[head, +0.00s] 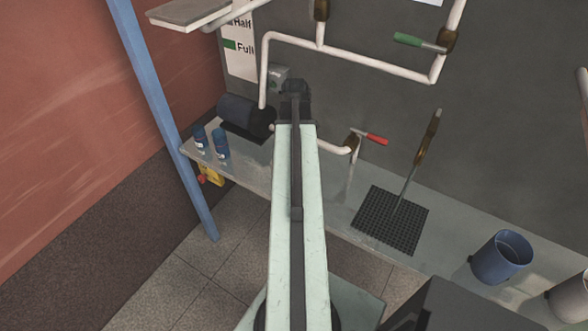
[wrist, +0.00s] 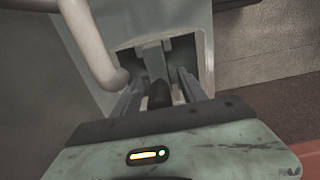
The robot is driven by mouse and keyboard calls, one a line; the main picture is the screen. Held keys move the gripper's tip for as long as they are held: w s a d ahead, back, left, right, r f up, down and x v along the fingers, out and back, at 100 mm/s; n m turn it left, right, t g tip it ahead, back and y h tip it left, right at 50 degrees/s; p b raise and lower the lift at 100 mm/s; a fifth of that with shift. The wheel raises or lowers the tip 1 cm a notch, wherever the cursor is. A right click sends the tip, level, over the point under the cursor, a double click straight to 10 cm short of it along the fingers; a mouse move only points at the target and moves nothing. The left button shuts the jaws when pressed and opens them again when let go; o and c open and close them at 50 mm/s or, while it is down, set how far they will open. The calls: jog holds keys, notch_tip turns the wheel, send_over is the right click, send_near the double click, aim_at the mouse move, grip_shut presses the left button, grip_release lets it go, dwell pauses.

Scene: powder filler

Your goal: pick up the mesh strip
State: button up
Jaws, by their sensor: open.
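I cannot pick out a mesh strip for certain. A black mesh-patterned square mat (head: 388,232) lies flat on the grey bench in the head view, right of my arm and apart from it. My gripper (wrist: 157,80) is open in the wrist view. Its two fingers reach toward a dark opening in a pale panel (wrist: 206,50). A grey upright bar (wrist: 153,58) and a dark rounded piece show between the fingers; I cannot tell what they are or whether they touch. In the head view my arm hides the fingertips.
A pale pipe (wrist: 92,45) runs close left of the fingers. The bench (head: 340,212) carries two blue cans (head: 220,143), a dark cylinder (head: 243,115) and a blue cup (head: 501,258). Pipes with a red handle (head: 377,139) and green handle (head: 410,40) stand near my arm.

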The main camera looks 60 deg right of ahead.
grip_shut()
dwell(1.4)
